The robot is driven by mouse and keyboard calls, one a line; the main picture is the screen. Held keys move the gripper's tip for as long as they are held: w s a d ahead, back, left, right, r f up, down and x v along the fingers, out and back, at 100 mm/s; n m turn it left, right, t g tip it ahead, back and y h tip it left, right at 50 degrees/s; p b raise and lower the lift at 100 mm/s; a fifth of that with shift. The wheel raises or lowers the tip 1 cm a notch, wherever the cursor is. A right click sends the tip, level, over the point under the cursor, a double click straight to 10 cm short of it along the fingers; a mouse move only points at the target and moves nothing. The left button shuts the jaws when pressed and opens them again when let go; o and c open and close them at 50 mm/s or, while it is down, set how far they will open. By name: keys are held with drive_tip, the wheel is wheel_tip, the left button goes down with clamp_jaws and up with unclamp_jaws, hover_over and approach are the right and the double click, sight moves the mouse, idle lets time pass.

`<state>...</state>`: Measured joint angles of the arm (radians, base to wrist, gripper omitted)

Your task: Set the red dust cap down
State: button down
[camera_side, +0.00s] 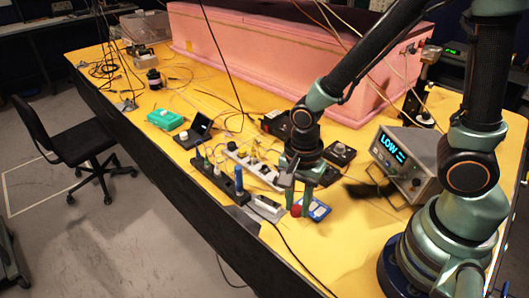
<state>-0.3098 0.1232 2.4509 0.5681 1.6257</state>
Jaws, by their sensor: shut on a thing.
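The red dust cap (296,211) is a small round red piece near the front edge of the yellow table. My gripper (300,205) points down and is shut on the cap, which shows at the fingertips. I cannot tell whether the cap touches the table.
Power strips with plugs (215,178) lie left of my gripper. A grey instrument reading LOW (410,165) stands at the right. A pink foam enclosure (270,50) runs along the back. Bare yellow tabletop (350,245) lies to the front right. Cables cross the table.

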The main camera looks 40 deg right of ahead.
sight(294, 229)
drive_tip(key=shift+f, duration=2.8)
drive_tip(key=shift+f, duration=0.2)
drive_tip(key=c, duration=0.6)
unclamp_jaws()
drive_tip(key=shift+r, duration=0.1)
wheel_tip(294, 229, up, 12)
drive_tip(key=shift+r, duration=0.1)
drive_tip(key=shift+w+d+r+n+t, duration=0.35)
drive_tip(key=shift+d+r+n+t, duration=0.85)
drive_tip(key=shift+r+n, duration=1.1)
drive_tip(key=shift+w+d+r+n+t, duration=0.3)
drive_tip(key=shift+d+r+n+t, duration=0.35)
drive_tip(key=shift+d+r+n, duration=1.6)
drive_tip(key=shift+w+d+r+n+t, duration=0.35)
drive_tip(key=shift+d+r+n+t, duration=0.55)
drive_tip(key=shift+r+n, duration=1.45)
